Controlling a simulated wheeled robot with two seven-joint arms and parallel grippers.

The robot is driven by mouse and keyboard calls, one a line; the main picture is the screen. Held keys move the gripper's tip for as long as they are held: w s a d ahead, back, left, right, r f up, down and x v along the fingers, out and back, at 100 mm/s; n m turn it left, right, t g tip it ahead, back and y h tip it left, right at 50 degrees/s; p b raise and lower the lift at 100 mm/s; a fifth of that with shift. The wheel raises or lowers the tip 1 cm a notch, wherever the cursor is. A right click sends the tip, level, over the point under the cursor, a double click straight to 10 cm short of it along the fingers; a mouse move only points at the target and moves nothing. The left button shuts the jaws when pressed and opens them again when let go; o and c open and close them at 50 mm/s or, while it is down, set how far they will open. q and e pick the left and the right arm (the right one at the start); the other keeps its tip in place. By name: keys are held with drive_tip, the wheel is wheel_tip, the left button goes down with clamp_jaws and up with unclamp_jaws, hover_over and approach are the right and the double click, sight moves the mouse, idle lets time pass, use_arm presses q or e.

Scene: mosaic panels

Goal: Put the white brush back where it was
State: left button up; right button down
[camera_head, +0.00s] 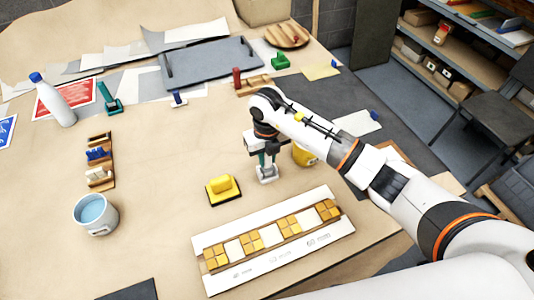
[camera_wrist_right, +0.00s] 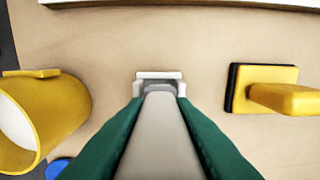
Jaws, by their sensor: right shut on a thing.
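My right gripper (camera_head: 265,158), with green fingers, is shut on the white brush (camera_head: 267,175) near the middle of the table. In the right wrist view the pale brush (camera_wrist_right: 160,115) lies between the green fingers, with its white end beyond them. The brush hangs below the fingers; I cannot tell whether it touches the table. A small wooden rack (camera_head: 108,179) with blue and white pieces stands at the left. My left gripper is not in view.
A yellow block with a handle (camera_head: 223,190) sits left of the brush, and a yellow mug (camera_head: 304,156) close on its right. A white mosaic panel (camera_head: 275,264) lies in front. A blue-filled cup (camera_head: 96,215) and a white bottle (camera_head: 53,102) stand left.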

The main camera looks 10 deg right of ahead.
drive_tip(key=shift+d+f, duration=0.1)
drive_tip(key=shift+f, duration=0.25)
drive_tip(key=c, duration=1.2)
unclamp_jaws()
drive_tip(key=shift+r, duration=0.1)
drive_tip(key=shift+r, duration=0.15)
drive_tip(key=shift+w+r, duration=0.1)
drive_tip(key=shift+r, duration=0.15)
wheel_tip(320, 180, up, 11)
drive_tip(key=b, duration=0.4)
drive_tip(key=shift+f, duration=0.2)
drive_tip(key=shift+r, duration=0.45)
